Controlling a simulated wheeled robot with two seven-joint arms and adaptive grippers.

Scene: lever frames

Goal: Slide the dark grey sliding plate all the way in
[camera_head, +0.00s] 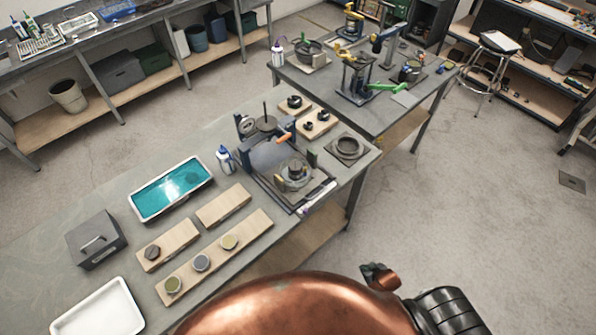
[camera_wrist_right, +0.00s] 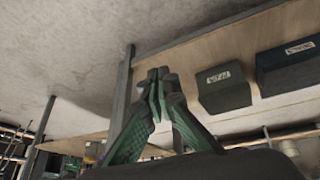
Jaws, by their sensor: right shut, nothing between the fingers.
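A dark grey fixture stands on the near bench in the head view. Its dark grey plate (camera_head: 268,157) lies flat between the upright parts at the back and a round ringed piece (camera_head: 294,173) at the front. An orange handle (camera_head: 284,138) sticks up beside it. I cannot tell from here how far the plate is slid in. My right gripper (camera_wrist_right: 158,76) shows in the right wrist view with its green fingers together and nothing between them. It is away from the fixture, which does not show in that view. My left gripper is not in view.
Beside the fixture stand a white and blue bottle (camera_head: 225,159), a teal tray (camera_head: 172,188) and wooden boards (camera_head: 224,205). A grey ring block (camera_head: 347,147) sits to the right. The wrist view shows dark labelled bins (camera_wrist_right: 223,88) on a wooden surface.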

